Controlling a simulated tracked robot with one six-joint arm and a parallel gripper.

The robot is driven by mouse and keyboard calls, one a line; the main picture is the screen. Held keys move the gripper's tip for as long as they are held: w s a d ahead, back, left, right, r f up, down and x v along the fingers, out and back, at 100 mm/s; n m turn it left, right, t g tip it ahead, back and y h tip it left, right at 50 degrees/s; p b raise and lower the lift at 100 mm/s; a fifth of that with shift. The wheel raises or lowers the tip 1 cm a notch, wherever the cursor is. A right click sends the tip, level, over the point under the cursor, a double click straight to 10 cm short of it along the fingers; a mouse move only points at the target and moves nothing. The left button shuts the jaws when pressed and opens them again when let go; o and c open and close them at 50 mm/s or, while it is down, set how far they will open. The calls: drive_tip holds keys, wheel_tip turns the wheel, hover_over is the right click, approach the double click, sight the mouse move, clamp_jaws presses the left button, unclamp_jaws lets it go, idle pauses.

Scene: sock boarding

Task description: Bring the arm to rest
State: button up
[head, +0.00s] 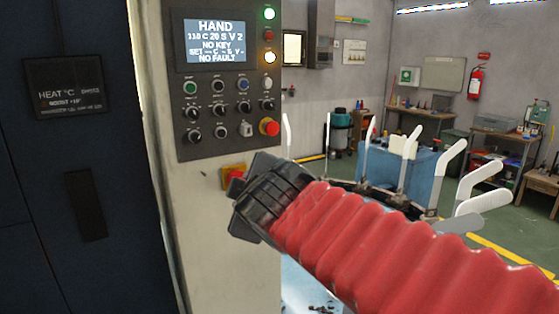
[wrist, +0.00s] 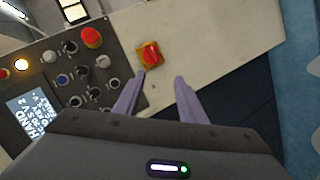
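My arm in its ribbed red sleeve reaches from the lower right of the head view to the cream machine column (head: 222,250). Its black wrist end is in front of the column, and the fingers are hidden there. In the wrist view my gripper (wrist: 160,76) has two purple fingers standing apart with nothing between them. A red knob on a yellow base (wrist: 151,55) shows just past the fingertips, and I cannot tell how far off it is. The same red knob (head: 237,174) is partly covered by my wrist in the head view.
Above my wrist is a control panel (head: 226,135) with knobs, a red stop button (head: 269,127) and a screen (head: 216,41) reading HAND, NO KEY and NO FAULT. A dark cabinet door (head: 60,200) stands left. White upright boards (head: 451,158) stand right, near my sleeve.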

drive_tip(key=s+d+f+m+g+h, duration=0.4)
drive_tip(key=s+d+f+m+g, duration=0.3)
drive_tip(key=s+d+f+m, duration=0.9)
drive_tip(key=s+d+f, duration=0.4)
drive_tip(key=d+f, duration=0.1)
drive_tip(key=d, duration=0.1)
drive_tip(key=shift+s+d+f, duration=0.15)
drive_tip(key=shift+s+f, duration=0.25)
drive_tip(key=shift+c, duration=0.6)
